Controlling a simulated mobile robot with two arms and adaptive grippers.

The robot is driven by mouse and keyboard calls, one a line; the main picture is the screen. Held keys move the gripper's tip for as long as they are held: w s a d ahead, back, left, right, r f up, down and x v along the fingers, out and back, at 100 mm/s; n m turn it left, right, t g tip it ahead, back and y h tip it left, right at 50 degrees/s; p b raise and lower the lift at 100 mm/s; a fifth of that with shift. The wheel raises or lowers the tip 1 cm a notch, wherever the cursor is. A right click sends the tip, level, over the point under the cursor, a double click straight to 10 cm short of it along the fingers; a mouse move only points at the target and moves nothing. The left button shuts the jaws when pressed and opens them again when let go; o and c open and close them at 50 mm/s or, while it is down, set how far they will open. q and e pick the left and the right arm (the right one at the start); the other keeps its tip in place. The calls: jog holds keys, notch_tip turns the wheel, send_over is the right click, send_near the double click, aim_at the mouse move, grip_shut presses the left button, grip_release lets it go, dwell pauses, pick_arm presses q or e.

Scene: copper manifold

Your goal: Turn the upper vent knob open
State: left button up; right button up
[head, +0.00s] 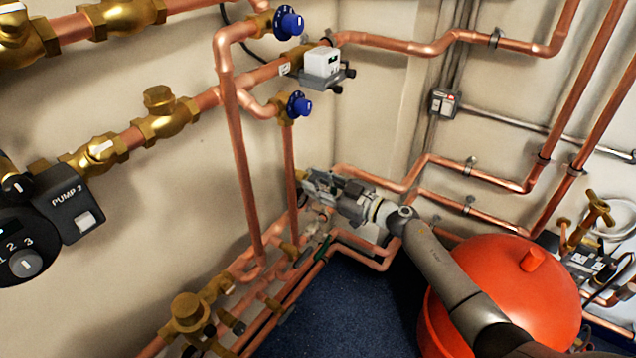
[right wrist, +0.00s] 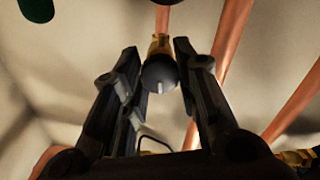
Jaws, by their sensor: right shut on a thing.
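My right gripper (head: 308,184) reaches in from the right, low beside the vertical copper pipes. In the right wrist view its two fingers (right wrist: 157,55) stand either side of a dark round knob (right wrist: 159,74) with a pale mark on its face. The knob sits on a brass fitting (right wrist: 160,45) on a copper pipe. The gripper is shut on this knob; in the head view the gripper mostly hides it. I cannot tell from a label whether it is the upper vent knob. My left gripper is not in view.
Two blue knobs (head: 289,23) stand above on the copper pipes, the lower one (head: 300,105) nearer my gripper. Low pipes with valves (head: 188,312) run along the floor. A red tank (head: 510,285) stands at right under my arm. Blue floor (head: 340,315) is clear.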

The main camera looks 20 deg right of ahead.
jog(key=shift+n, duration=0.8)
jog(key=n, duration=0.2)
jog(key=shift+n+p, duration=0.3)
jog(key=shift+p, duration=0.05)
jog(key=shift+n, duration=0.9)
jog(key=n, duration=0.2)
jog(key=shift+f+n+b, duration=0.1)
jog(key=shift+n+b, duration=0.2)
jog(key=shift+n, duration=0.1)
jog(key=n+b, duration=0.3)
jog(key=n, duration=0.6)
jog(key=shift+f, duration=0.1)
jog(key=shift+c, duration=0.2)
jog(key=shift+o, duration=0.2)
jog(key=shift+n+b, duration=0.4)
jog(key=shift+n, duration=0.1)
jog(key=n+b, duration=0.1)
jog(key=n, duration=0.2)
jog(key=shift+b, duration=0.3)
jog(key=shift+c, duration=0.2)
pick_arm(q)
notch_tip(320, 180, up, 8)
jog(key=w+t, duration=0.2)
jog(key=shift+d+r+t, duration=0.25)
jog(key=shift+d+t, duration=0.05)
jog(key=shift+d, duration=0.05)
pick_arm(e)
jog(key=shift+o, duration=0.2)
jog(key=shift+n, duration=0.7)
